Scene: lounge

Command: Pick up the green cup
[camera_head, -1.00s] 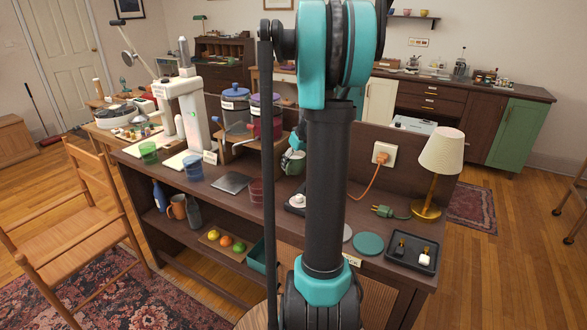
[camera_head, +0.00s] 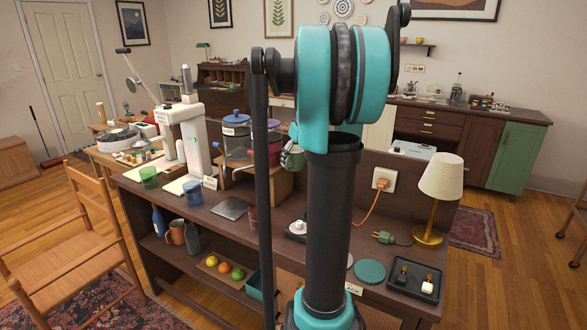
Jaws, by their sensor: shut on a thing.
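My gripper (camera_head: 297,142) is mostly hidden behind my arm; only a small dark part shows at the cup's upper edge. It is shut on the green cup. A green translucent tumbler (camera_head: 149,177) stands apart at the left end of the cabinet top.
A blue tumbler (camera_head: 193,193), a dark red cup (camera_head: 252,217) and jars (camera_head: 236,135) stand on the cabinet. A lamp (camera_head: 441,178), a plug (camera_head: 383,237) and a black tray (camera_head: 416,282) are at right. A chair (camera_head: 75,225) stands at left.

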